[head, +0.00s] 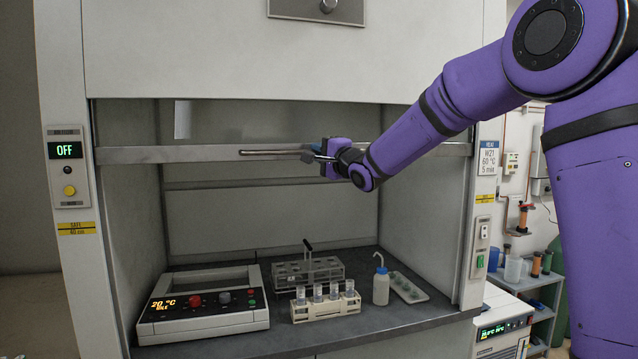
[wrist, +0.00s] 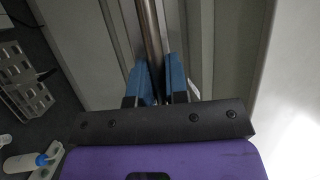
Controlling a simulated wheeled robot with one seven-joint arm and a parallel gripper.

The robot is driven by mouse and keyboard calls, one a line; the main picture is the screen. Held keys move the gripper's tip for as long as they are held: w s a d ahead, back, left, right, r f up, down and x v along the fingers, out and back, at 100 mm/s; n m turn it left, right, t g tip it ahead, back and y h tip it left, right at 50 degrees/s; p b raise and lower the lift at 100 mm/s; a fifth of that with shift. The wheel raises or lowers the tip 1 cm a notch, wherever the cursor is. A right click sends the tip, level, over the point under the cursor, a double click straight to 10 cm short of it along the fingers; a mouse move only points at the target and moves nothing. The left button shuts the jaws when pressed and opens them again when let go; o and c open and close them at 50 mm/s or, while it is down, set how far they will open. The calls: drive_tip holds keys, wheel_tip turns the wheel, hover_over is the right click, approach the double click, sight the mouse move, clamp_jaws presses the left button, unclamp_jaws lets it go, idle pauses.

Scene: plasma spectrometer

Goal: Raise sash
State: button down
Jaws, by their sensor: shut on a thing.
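The sash of the fume hood shows as a horizontal grey metal bar (head: 200,153) across the opening, partly raised, with open space beneath it. A thin round handle rail (head: 262,152) runs along the bar's front. My gripper (head: 318,150) is at the middle of the bar, shut on the handle rail. In the wrist view, the blue finger pads of my gripper (wrist: 158,82) lie on both sides of the rail (wrist: 151,35). My purple arm reaches in from the right and hides the right part of the bar.
Inside the hood stand a hotplate unit (head: 203,302), a vial rack (head: 326,304), a grey rack (head: 308,272), a wash bottle (head: 381,283) and a white tray (head: 408,288). The left post has an OFF display (head: 66,151); yellow labels (head: 76,228) mark the posts.

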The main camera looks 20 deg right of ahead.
drive_tip(key=shift+r, duration=1.8)
drive_tip(key=c, duration=1.1)
unclamp_jaws()
drive_tip(key=shift+c, duration=0.2)
drive_tip(key=v, duration=1.1)
drive_tip(key=shift+w+f, duration=0.1)
drive_tip(key=shift+w, duration=0.05)
